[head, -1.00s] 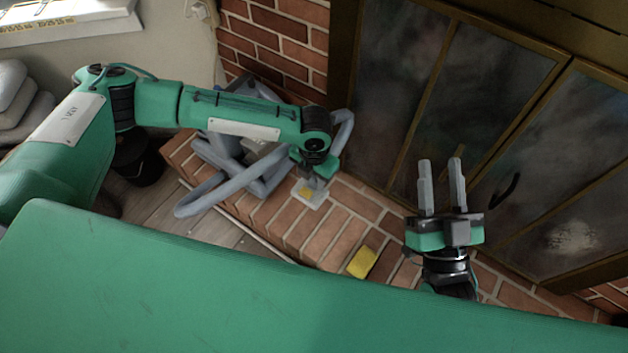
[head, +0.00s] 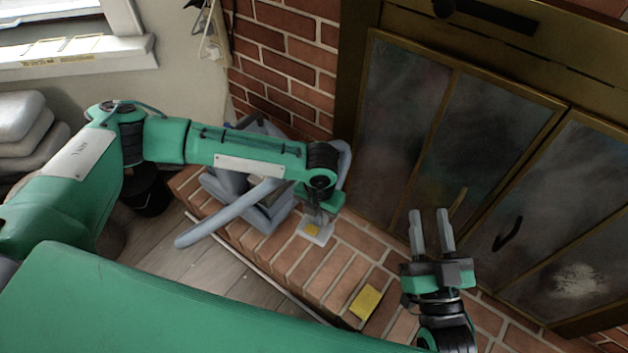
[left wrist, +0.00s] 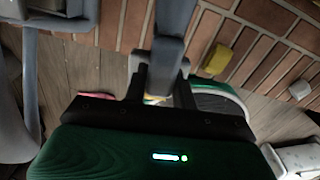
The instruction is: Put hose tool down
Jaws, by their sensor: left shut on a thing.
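In the head view my left gripper (head: 318,213) points down over the brick hearth and is shut on the hose tool (head: 314,233). The tool's pale, clear-looking head with a yellow patch shows just below the fingers. It is low over the bricks; I cannot tell whether it touches them. A grey hose (head: 228,214) lies across the grey cleaning machine (head: 268,208) behind my left arm. My right gripper (head: 431,215) is open and empty in front of the fireplace doors.
A yellow sponge (head: 366,302) lies on the brick hearth (head: 290,262) between the grippers; it also shows in the left wrist view (left wrist: 217,58). Glass fireplace doors (head: 480,135) stand behind. Wooden floor (head: 220,265) lies in front of the hearth at left.

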